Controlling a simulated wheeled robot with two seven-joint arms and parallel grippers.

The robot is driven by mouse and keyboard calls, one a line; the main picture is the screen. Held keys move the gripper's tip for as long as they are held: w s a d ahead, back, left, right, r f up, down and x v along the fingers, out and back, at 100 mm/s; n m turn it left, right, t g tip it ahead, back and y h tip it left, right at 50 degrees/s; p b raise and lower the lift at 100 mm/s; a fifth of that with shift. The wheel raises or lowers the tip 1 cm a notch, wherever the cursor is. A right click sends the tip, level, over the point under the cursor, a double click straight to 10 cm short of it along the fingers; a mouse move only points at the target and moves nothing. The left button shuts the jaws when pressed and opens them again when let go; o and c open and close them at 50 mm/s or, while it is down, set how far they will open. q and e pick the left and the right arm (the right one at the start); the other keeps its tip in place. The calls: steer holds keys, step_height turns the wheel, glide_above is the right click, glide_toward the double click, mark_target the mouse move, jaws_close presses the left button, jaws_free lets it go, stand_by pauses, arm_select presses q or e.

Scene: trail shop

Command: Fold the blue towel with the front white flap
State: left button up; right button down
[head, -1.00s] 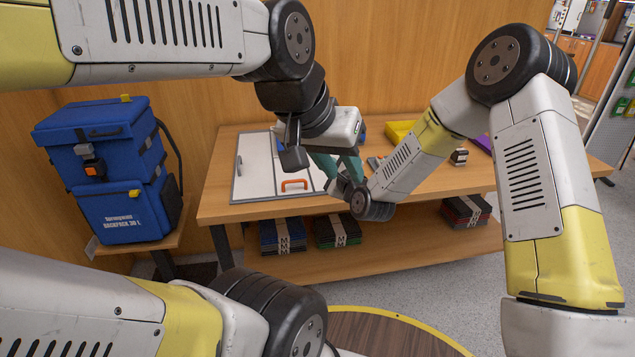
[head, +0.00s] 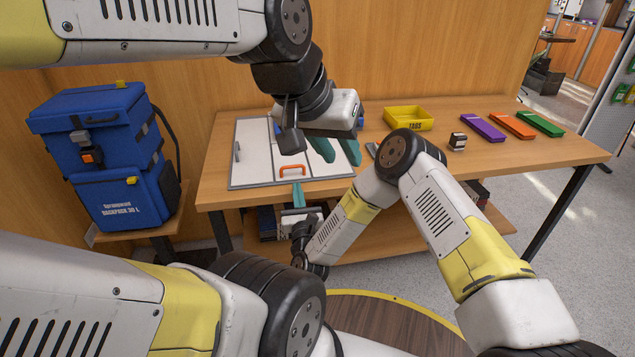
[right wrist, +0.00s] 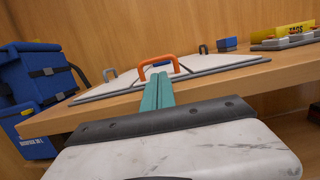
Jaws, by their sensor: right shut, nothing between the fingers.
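A folding board (head: 252,182) with white panels and a grey rim lies on the table. Its front white flap (head: 262,168) carries an orange handle (head: 292,170), also seen in the right wrist view (right wrist: 158,62). Only a small blue patch (head: 278,128) shows at the board's back; I cannot tell if it is the towel. My right gripper (head: 298,185) is shut and empty, its teal fingers (right wrist: 158,80) just in front of the handle, near the table's front edge. My left gripper (head: 342,158) is open, fingers apart, above the board's right side, partly covering the view.
A yellow bin (head: 408,119), a small dark box (head: 457,141) and purple (head: 482,128), orange (head: 512,125) and green (head: 541,124) flat items lie on the table's right. A blue backpack (head: 120,200) stands left. Folded stacks sit on the lower shelf (head: 385,240).

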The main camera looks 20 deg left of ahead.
mark_target(296, 178)
steer(key=shift+x, duration=2.6)
steer(key=shift+r, duration=0.1)
